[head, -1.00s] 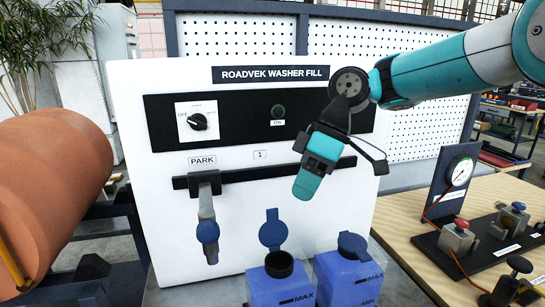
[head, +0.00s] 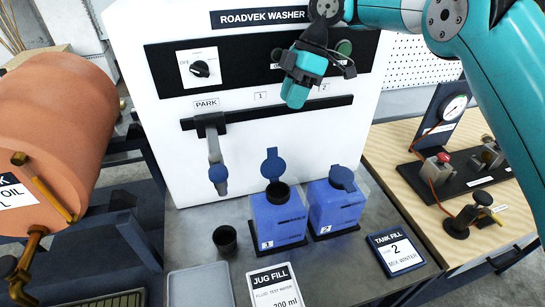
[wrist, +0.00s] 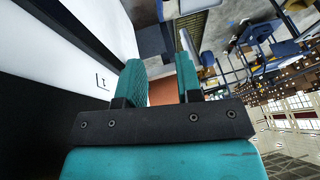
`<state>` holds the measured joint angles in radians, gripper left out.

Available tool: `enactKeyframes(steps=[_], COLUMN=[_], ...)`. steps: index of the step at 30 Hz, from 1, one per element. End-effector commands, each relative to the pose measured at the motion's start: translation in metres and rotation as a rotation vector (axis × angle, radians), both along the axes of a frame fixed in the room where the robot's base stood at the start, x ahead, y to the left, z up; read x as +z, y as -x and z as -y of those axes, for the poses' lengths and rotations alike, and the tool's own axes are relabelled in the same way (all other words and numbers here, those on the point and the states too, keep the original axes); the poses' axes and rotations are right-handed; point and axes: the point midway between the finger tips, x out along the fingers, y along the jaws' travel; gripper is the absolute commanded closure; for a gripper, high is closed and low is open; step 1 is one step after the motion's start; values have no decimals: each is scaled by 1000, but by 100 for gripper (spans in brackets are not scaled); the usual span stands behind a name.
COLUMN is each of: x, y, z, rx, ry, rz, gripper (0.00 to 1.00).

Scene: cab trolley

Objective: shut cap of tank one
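Tank one (head: 278,222) is the left blue tank, marked 1, standing on the grey bench. Its blue cap (head: 272,165) stands up behind the dark open mouth (head: 277,192). Tank two (head: 336,207), marked 2, stands close at its right, and its cap (head: 342,178) lies over its mouth. My gripper (head: 297,93) is in the air before the white panel, well above the tanks and touching neither. In the wrist view its two teal fingers (wrist: 160,75) stand apart with nothing held between them. The tanks cannot be made out in the wrist view.
A nozzle (head: 215,165) hangs at PARK, left of tank one. A dark cup (head: 225,239), a grey tray (head: 200,286), a JUG FILL card (head: 275,287) and a TANK FILL card (head: 396,251) lie around the tanks. A copper drum (head: 50,150) is at left, a gauge board (head: 465,170) at right.

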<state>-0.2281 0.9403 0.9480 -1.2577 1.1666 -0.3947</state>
Motion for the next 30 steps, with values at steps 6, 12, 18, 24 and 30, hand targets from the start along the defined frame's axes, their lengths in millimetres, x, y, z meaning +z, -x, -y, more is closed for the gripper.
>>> enactKeyframes(steps=[6, 12, 18, 24, 30], x=[-42, -80, -105, -120, -123], y=[11, 22, 30, 34, 34], z=[-13, -27, -39, -44, -45], rx=[1, 1, 0, 0, -1], ry=[0, 2, 1, 0, 0], rz=[-2, -2, -3, -1, 1], gripper=[68, 68, 68, 68, 68])
